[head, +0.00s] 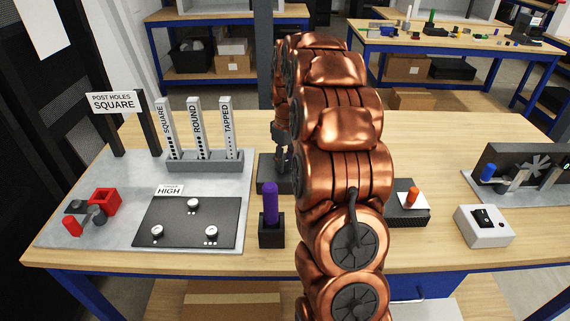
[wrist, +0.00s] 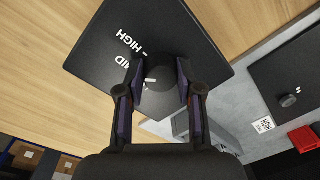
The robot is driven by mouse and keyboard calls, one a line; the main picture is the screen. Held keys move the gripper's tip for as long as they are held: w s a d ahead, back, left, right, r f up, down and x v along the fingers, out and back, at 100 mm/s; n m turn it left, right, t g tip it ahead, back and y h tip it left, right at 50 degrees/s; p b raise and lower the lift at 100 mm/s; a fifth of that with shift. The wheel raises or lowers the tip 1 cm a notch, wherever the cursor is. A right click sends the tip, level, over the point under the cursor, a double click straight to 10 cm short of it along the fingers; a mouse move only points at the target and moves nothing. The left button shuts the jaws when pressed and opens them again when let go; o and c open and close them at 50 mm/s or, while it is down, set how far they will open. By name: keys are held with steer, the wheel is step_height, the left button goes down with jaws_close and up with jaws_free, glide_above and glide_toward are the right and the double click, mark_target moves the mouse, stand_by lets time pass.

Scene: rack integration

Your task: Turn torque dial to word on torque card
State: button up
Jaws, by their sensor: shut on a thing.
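The torque dial's dark base (head: 268,182) is right of the card, partly hidden by my arm. In the wrist view the dial's round black knob (wrist: 160,80) sits on its black panel (wrist: 190,30), with HIGH and MID printed beside it. A small white mark shows at the knob's edge; I cannot tell exactly which word it points to. My gripper (head: 281,160) is down at the dial, its two fingers (wrist: 160,84) shut on the knob from both sides.
A purple-handled tool (head: 271,205) stands in a black holder in front of the dial. Labelled posts (head: 196,130) stand in a grey rack to the left. A box with an orange knob (head: 411,198) and a white switch box (head: 484,225) are on the right.

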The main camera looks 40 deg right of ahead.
mark_target(287, 162)
steer(key=m+b, duration=0.3)
steer(key=m, duration=0.1)
steer(key=shift+f, duration=0.1)
steer(key=shift+a+m+b, duration=0.1)
steer(key=shift+m+b, duration=0.95)
steer(key=shift+m, duration=0.65)
steer(key=o, duration=1.2)
steer(key=shift+c, duration=0.2)
step_height(287, 162, up, 12)
steer(key=shift+s+d, duration=0.2)
steer(key=shift+d, duration=0.1)
